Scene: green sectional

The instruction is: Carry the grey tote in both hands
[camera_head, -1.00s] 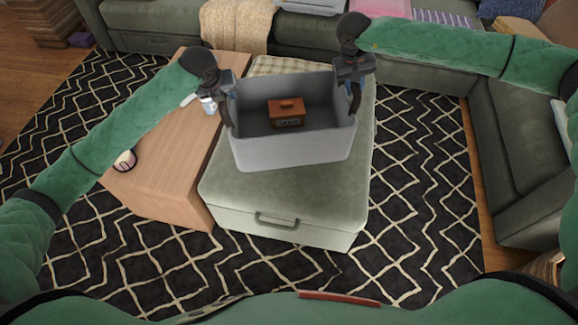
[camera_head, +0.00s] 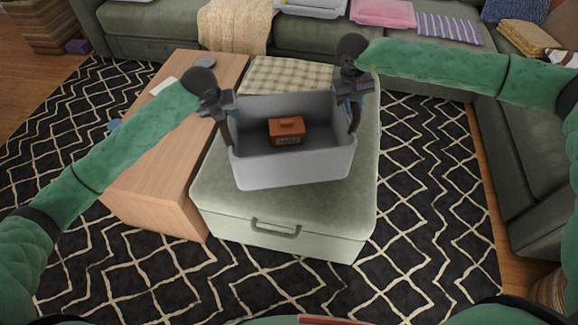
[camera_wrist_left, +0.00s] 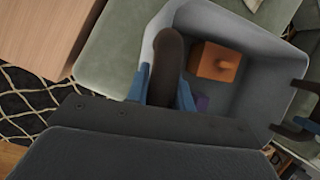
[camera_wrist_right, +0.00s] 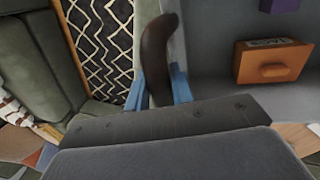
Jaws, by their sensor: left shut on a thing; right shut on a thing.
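The grey tote (camera_head: 292,172) is in the middle of the head view, over the green ottoman; I cannot tell whether its base touches the ottoman. A small orange-brown box (camera_head: 286,131) with a label lies inside it. My left gripper (camera_head: 226,128) is shut on the tote's left side, by a dark curved handle (camera_wrist_left: 168,62). My right gripper (camera_head: 353,108) is shut on the tote's right side, by a similar dark handle (camera_wrist_right: 158,55). A purple item (camera_wrist_right: 280,5) also lies in the tote and is partly cut off in the right wrist view.
The green ottoman (camera_head: 285,222) is below the tote, with a checked cloth (camera_head: 290,78) at its back. A wooden table (camera_head: 165,175) stands close on the left. Green sofa sections (camera_head: 150,28) run along the back and right. Patterned rug (camera_head: 430,200) lies open at the right.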

